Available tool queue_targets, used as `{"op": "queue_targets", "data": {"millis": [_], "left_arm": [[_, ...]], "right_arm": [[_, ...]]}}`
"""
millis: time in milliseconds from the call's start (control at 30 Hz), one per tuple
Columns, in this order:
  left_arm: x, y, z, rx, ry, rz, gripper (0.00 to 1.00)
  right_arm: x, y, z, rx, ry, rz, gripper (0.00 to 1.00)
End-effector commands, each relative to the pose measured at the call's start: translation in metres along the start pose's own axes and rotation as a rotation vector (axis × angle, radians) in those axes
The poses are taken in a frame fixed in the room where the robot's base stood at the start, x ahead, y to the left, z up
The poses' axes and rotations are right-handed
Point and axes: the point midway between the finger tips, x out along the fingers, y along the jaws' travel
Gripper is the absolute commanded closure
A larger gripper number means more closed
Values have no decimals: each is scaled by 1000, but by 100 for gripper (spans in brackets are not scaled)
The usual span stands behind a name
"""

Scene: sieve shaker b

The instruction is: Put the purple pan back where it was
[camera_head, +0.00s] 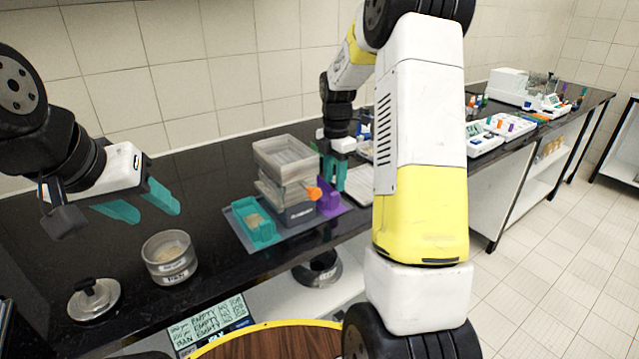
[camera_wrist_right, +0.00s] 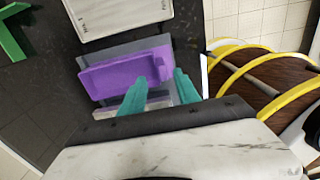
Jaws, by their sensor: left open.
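The purple pan (camera_head: 328,199) sits at the right end of the grey-blue mat (camera_head: 287,244), beside the stacked sieve shaker (camera_head: 286,172). In the right wrist view the purple pan (camera_wrist_right: 118,73) lies lengthwise across the upper middle. My right gripper (camera_head: 333,175) is at the pan, fingers pointing down. My left gripper (camera_head: 150,203) is open and empty above the counter at the left.
A teal pan (camera_head: 254,226) stands on the mat left of the shaker. A clear round pan (camera_head: 169,257) with grain and a lidded metal weight (camera_head: 94,299) stand near the front edge. A label card (camera_head: 212,324) lies below. My right arm hides part of the counter.

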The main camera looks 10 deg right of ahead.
Motion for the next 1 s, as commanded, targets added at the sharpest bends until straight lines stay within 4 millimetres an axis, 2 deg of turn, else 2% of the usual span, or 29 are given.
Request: {"op": "queue_targets", "data": {"millis": [33, 200, 433, 567, 667, 800, 1000], "left_arm": [[0, 0, 0, 0, 0, 0, 51], [0, 0, 0, 0, 0, 0, 51], [0, 0, 0, 0, 0, 0, 51], [0, 0, 0, 0, 0, 0, 51], [0, 0, 0, 0, 0, 0, 51], [0, 0, 0, 0, 0, 0, 51], [0, 0, 0, 0, 0, 0, 51]], "right_arm": [[-13, 1, 0, 0, -2, 6, 62], [-47, 0, 0, 1, -1, 3, 62], [-72, 0, 0, 3, -1, 2, 62], [-90, -9, -9, 85, -3, 31, 62], [-114, -28, -27, 254, 1, 87, 62], [-150, -70, -62, 598, 44, 194, 62], [-175, -136, -113, 1109, 185, 327, 62]]}}
